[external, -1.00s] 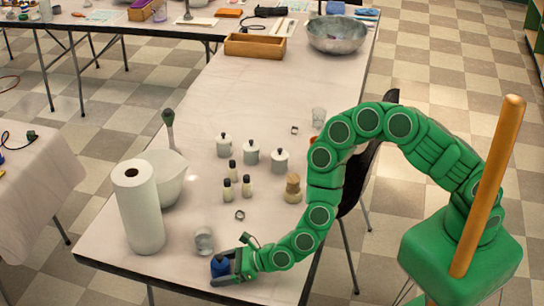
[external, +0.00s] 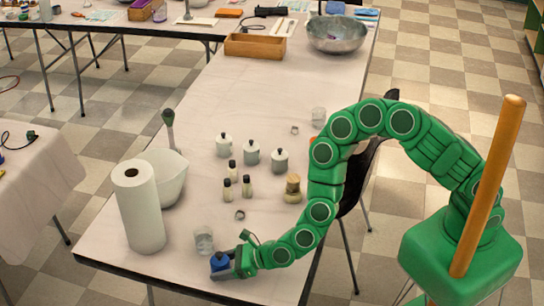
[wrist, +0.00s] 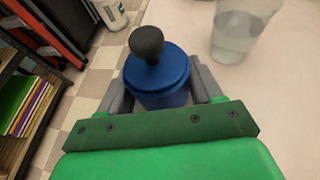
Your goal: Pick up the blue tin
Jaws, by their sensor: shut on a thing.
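The blue tin (external: 220,262) is at the near edge of the table, in the jaws of my gripper (external: 228,268). In the wrist view the tin (wrist: 158,80) has a blue lid with a black knob and sits between the two grey fingers of my gripper (wrist: 160,95). The fingers are shut on its sides. The tin looks upright. Its lower part is hidden by the gripper, and I cannot tell whether its base touches the table.
A clear glass (external: 204,240) stands just behind the tin, close to it. A paper towel roll (external: 138,210) and a white bowl (external: 165,178) stand to the left. Several small bottles and white canisters (external: 251,152) stand further back. The table's front edge is close.

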